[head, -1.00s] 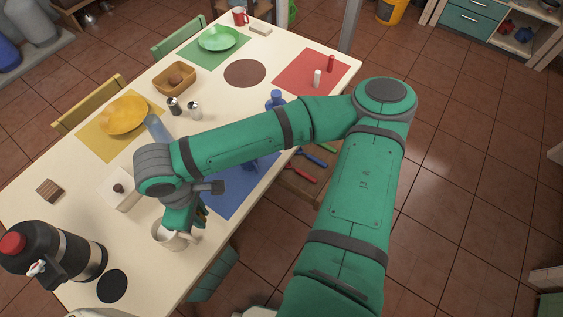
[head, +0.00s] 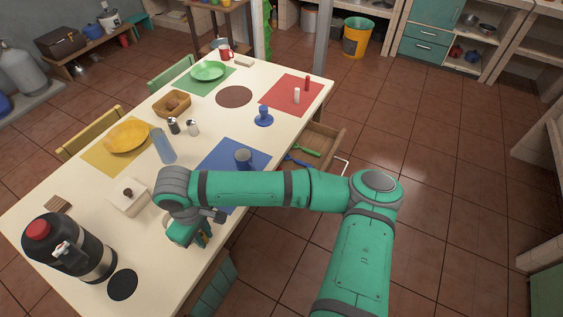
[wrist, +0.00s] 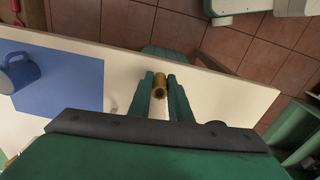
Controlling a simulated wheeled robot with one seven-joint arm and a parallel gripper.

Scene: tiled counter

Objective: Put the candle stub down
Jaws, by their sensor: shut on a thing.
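My gripper (head: 203,240) is over the near edge of the cream table (head: 175,265), pointing down. In the wrist view its two teal fingers are shut on a short ochre cylinder (wrist: 160,83), which looks like the candle stub. Its dark round end shows between the fingertips. In the head view the stub is hidden by the arm and hand. The wrist view shows pale tabletop (wrist: 215,95) around the fingers; I cannot tell whether the stub touches it.
A blue mug (head: 243,158) stands on the blue mat (head: 222,152). An open drawer (head: 325,145) juts from the table's right side.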

